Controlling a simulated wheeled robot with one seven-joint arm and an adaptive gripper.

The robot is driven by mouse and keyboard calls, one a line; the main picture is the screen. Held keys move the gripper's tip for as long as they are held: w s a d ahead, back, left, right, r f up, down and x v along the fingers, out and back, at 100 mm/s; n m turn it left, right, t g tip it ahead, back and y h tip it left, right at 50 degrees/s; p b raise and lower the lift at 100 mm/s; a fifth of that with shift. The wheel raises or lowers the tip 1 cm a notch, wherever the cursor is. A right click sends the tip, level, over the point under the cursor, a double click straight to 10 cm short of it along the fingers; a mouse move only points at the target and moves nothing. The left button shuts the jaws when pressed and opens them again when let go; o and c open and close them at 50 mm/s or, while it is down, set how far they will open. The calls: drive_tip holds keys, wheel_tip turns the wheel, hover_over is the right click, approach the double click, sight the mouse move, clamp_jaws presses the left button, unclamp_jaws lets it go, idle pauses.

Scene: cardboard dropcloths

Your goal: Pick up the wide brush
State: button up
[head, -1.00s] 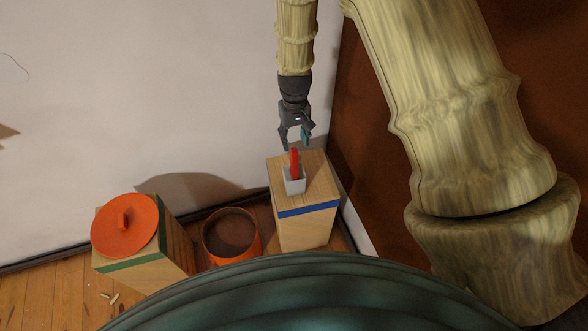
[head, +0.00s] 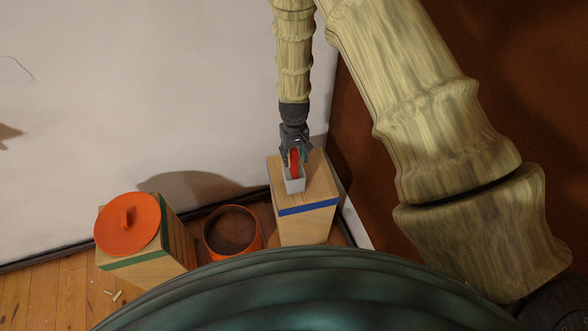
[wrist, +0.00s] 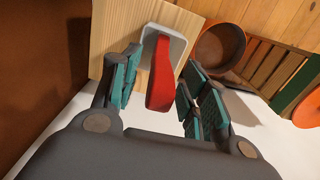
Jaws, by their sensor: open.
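The wide brush (head: 294,165) shows as a red handle standing up out of a small white holder (head: 293,185). The holder sits on a wooden box with a blue band (head: 321,186). My gripper (head: 294,160) is at the handle, just above the holder. In the wrist view my gripper (wrist: 158,92) is open, with one teal-padded finger on each side of the red handle (wrist: 161,78) and gaps between them. The holder's white rim (wrist: 178,45) shows behind the handle. The brush's lower end is hidden inside the holder.
An open orange pot (head: 232,231) stands on the floor left of the box. Further left, a wooden crate with a green band (head: 150,257) carries an orange lid (head: 127,224). A white wall is behind, and a brown surface rises close on the right.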

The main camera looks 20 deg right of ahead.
drive_tip(key=shift+f, duration=0.25)
clamp_jaws()
drive_tip(key=shift+r, duration=0.15)
wheel_tip(320, 180, up, 18)
drive_tip(key=b, duration=0.3)
idle(0.6)
drive_tip(key=shift+f, duration=0.2)
